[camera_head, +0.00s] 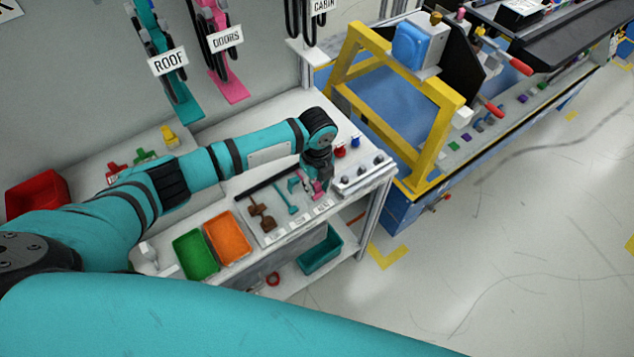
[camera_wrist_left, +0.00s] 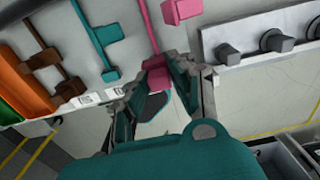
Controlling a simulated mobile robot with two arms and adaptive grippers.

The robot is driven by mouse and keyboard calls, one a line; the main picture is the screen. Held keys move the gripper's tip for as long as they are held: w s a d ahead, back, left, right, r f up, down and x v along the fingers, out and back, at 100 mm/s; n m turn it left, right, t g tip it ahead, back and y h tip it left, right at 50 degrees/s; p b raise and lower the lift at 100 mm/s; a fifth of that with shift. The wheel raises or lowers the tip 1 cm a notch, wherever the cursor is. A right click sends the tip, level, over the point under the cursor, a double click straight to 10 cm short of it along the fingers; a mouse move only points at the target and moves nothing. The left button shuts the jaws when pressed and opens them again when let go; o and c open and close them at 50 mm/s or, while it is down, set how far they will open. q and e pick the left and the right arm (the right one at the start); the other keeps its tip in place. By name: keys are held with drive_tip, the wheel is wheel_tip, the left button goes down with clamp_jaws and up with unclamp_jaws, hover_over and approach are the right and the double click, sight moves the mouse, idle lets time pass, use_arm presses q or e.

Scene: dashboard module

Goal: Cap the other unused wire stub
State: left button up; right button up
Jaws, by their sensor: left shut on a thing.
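My left gripper (camera_head: 318,178) is over the right end of the bench. In the left wrist view, its fingers (camera_wrist_left: 165,72) close around the lower block of a pink tool (camera_wrist_left: 155,86). The tool's shank runs up between the fingertips toward the tool mat, next to another pink block (camera_wrist_left: 182,10). The pink tool also shows under the gripper in the head view (camera_head: 319,187), partly hidden by it. I cannot make out any wire stub or cap for certain. My right gripper is not in view.
A teal tool (camera_head: 287,200) and brown tools (camera_head: 262,215) lie beside the gripper. A white rail with grey knobs (camera_head: 362,176) is to the right. Orange (camera_head: 228,238) and green (camera_head: 196,255) trays sit left. A yellow frame (camera_head: 440,140) stands beyond the bench post.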

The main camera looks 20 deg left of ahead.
use_arm(q)
drive_tip(key=shift+f+b, duration=0.85)
drive_tip(key=shift+f, duration=0.4)
drive_tip(key=shift+r, duration=0.15)
drive_tip(key=shift+r+p, duration=0.8)
drive_tip(key=shift+p, duration=0.25)
drive_tip(key=shift+p, duration=0.5)
idle(1.1)
drive_tip(key=shift+f+b, duration=0.65)
drive_tip(key=shift+f, duration=0.3)
drive_tip(key=o, duration=0.8)
drive_tip(key=shift+o, duration=0.2)
drive_tip(key=shift+r, duration=0.15)
